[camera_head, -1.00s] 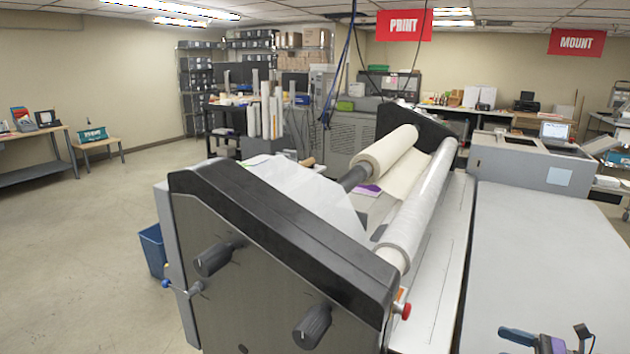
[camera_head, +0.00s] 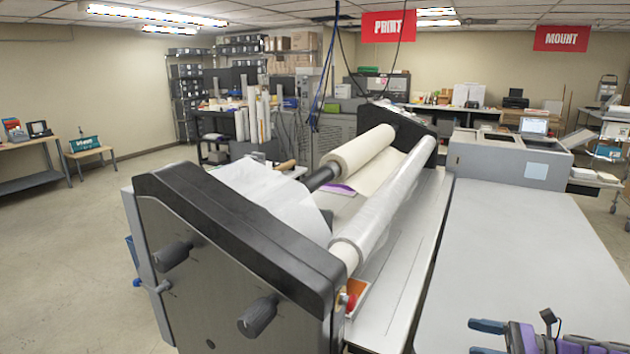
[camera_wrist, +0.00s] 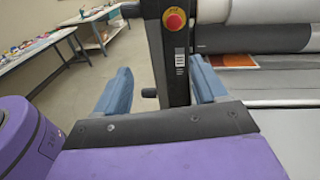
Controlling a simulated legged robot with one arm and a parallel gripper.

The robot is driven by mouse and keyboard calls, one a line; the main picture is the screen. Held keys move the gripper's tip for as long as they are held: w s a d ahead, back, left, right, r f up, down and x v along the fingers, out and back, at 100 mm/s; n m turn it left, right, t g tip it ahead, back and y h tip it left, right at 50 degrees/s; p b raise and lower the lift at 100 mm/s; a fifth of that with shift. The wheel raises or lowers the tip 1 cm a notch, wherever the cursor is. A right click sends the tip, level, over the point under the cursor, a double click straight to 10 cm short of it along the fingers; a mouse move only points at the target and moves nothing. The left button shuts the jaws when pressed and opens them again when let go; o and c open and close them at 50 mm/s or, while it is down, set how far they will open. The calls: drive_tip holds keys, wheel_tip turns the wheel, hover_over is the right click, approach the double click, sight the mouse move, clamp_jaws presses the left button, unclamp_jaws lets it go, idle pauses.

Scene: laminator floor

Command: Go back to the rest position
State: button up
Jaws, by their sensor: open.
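My gripper (camera_head: 487,337) is at the lower right of the head view, over the grey table beside the laminator. Its blue fingers stand apart with nothing between them. In the wrist view my gripper (camera_wrist: 160,92) shows both blue fingers spread, pointing toward the laminator's end post. A red emergency button (camera_wrist: 174,20) on a yellow base sits on that post, beyond the fingers. The black and grey laminator (camera_head: 240,225) fills the middle of the head view. It carries a cream roll (camera_head: 358,153) and a clear film roll (camera_head: 385,208).
The flat grey table (camera_head: 525,240) is clear to the right of the laminator. An orange item (camera_head: 355,296) lies by the laminator's near end. Open floor (camera_head: 60,270) is at the left. A small wooden table (camera_head: 88,152) stands by the left wall.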

drive_tip(key=s+a+r+n+g+h, duration=0.1)
drive_tip(key=s+a+r+n+g, duration=0.2)
drive_tip(key=a, duration=0.6)
drive_tip(key=s+a+r+n+g+h, duration=0.15)
drive_tip(key=a+n+g, duration=0.25)
drive_tip(key=a, duration=0.5)
drive_tip(key=s+a+r+n+g+h, duration=0.1)
drive_tip(key=s+a+r+n+g, duration=0.2)
drive_tip(key=a, duration=0.7)
drive_tip(key=s+a+f+n+g+h, duration=0.1)
drive_tip(key=s+a+f+n+h, duration=0.25)
drive_tip(key=s, duration=0.55)
drive_tip(key=s+a+n+h, duration=0.2)
drive_tip(key=s+n+h, duration=0.35)
drive_tip(key=s, duration=0.35)
drive_tip(key=s+d+f+n+t+h, duration=0.1)
drive_tip(key=s+d+n+h, duration=0.2)
drive_tip(key=s+d, duration=0.1)
drive_tip(key=shift+s+d+f+n, duration=0.3)
drive_tip(key=shift+s+f+n, duration=0.1)
drive_tip(key=shift+s, duration=0.3)
drive_tip(key=shift+a, duration=0.1)
